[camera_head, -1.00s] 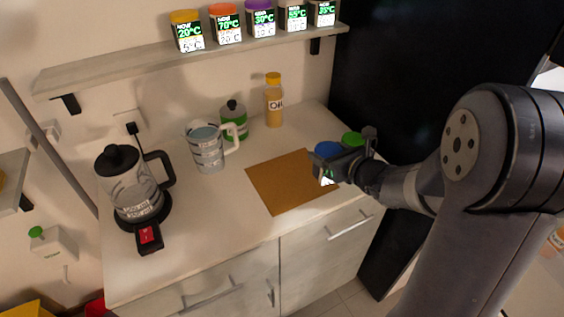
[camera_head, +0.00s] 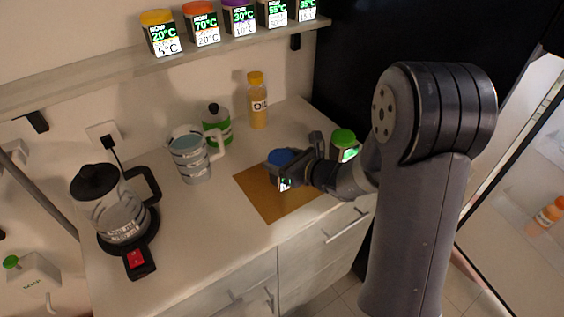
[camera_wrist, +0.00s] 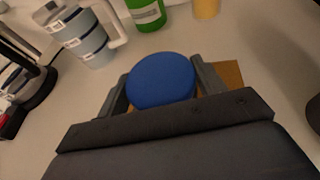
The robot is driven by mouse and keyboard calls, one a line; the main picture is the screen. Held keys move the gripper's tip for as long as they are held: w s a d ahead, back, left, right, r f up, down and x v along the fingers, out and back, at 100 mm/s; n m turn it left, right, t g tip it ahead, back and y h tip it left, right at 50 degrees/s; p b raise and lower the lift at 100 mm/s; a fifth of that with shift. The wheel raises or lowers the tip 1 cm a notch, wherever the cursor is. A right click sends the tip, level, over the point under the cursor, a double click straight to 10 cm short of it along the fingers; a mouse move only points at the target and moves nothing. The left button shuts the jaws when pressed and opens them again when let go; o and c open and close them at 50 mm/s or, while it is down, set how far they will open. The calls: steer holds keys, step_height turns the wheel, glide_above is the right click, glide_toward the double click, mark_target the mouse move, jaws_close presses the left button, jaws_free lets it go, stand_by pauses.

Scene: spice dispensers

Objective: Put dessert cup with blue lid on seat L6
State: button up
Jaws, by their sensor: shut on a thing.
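The dessert cup with the blue lid (camera_head: 281,157) is between the two fingers of my gripper (camera_head: 296,163), above the brown board on the counter. In the wrist view, the round blue lid (camera_wrist: 161,80) sits between the fingers of my gripper (camera_wrist: 160,86), one on each side. My gripper is shut on the cup. The cup's lit label shows below the lid in the head view; most of its body is hidden. I cannot make out any seat marked L6.
A cup with a green lid (camera_head: 343,137) is just behind my gripper. The brown board (camera_head: 272,206), a kettle (camera_head: 112,207), a measuring jug (camera_head: 190,160), a green-banded jar (camera_head: 216,125) and an oil bottle (camera_head: 257,100) are on the counter. Several labelled dispensers (camera_head: 161,36) line the shelf above.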

steer(key=shift+f, duration=0.3)
steer(key=shift+f, duration=0.15)
steer(key=o, duration=1.2)
steer(key=shift+o, duration=0.2)
